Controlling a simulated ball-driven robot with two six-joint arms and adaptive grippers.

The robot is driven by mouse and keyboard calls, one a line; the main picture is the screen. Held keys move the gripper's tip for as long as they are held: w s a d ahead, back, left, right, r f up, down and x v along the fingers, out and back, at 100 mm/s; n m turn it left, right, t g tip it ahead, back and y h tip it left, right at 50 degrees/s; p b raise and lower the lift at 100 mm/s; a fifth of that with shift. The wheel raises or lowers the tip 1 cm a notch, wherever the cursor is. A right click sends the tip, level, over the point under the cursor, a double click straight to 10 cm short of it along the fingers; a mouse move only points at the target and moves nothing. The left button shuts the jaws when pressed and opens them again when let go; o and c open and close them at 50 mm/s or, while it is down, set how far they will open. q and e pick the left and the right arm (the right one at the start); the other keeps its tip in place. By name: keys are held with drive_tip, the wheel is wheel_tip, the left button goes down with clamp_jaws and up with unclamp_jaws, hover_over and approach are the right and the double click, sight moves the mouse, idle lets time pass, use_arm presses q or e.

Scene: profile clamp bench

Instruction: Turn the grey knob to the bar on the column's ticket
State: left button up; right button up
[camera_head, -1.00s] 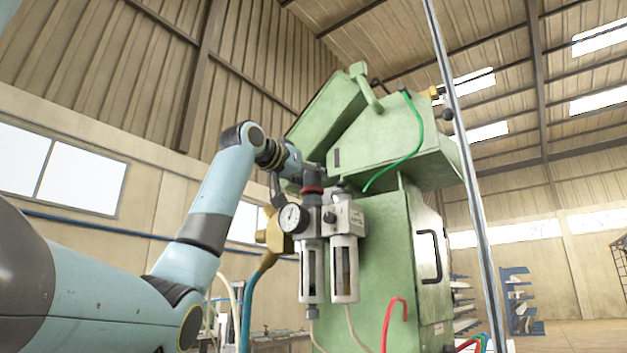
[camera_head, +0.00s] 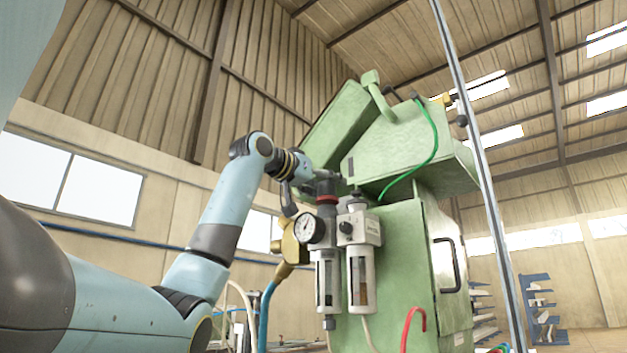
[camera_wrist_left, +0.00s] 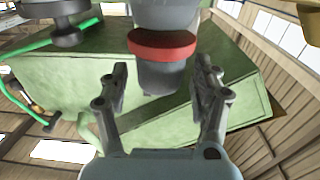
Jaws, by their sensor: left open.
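The grey knob (camera_head: 327,187) tops the left unit of the air regulator pair, above a red ring. In the left wrist view the knob (camera_wrist_left: 160,78) hangs below the red ring (camera_wrist_left: 162,44). My left gripper (camera_wrist_left: 162,70) is open, with one finger on each side of the knob and a visible gap at both sides. In the head view the left gripper (camera_head: 318,180) is at the knob and partly hides it. A small pale label (camera_head: 459,338) shows low on the green column (camera_head: 385,260); its marks are too small to read. My right gripper is out of view.
A round gauge (camera_head: 310,229) faces forward just below the knob. A second filter unit (camera_head: 358,230) stands close on the right. The green machine head (camera_head: 410,150) overhangs behind. A blue hose (camera_head: 266,315) and a green hose (camera_head: 420,165) run nearby. A metal post (camera_head: 485,180) stands at right.

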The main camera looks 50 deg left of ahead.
use_arm(q)
drive_tip(key=s, duration=1.1)
drive_tip(key=shift+s+d, duration=0.2)
drive_tip(key=shift+d, duration=0.25)
